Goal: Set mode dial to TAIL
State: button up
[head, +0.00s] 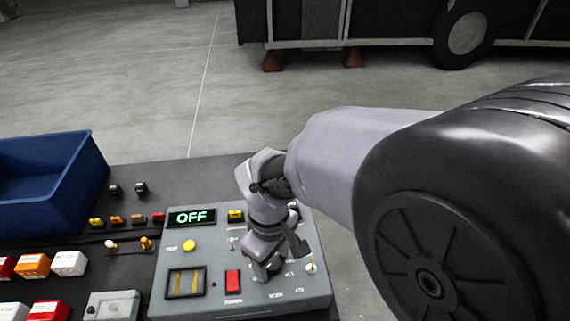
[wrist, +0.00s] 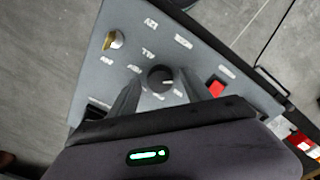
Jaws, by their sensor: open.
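The grey control box (head: 210,301) stands on the dark bench and its small display (head: 191,217) reads OFF in green. In the wrist view the black round mode dial (wrist: 160,77) sits on the panel with white labels around it, too blurred to read surely. My gripper (wrist: 158,92) is open, its two dark fingers on either side of the dial; I cannot tell whether they touch it. In the head view my gripper (head: 267,272) is over the lower right part of the box and hides the dial.
A red switch (head: 233,281) is left of my gripper, and a key or toggle (head: 311,267) is to its right. The red switch also shows in the wrist view (wrist: 216,88). A blue bin (head: 50,183) and several small coloured parts occupy the bench's left side.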

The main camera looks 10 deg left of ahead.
grip_shut()
jog(key=shift+r, duration=0.1)
jog(key=m, duration=0.5)
jog(key=shift+m, duration=2.2)
grip_release()
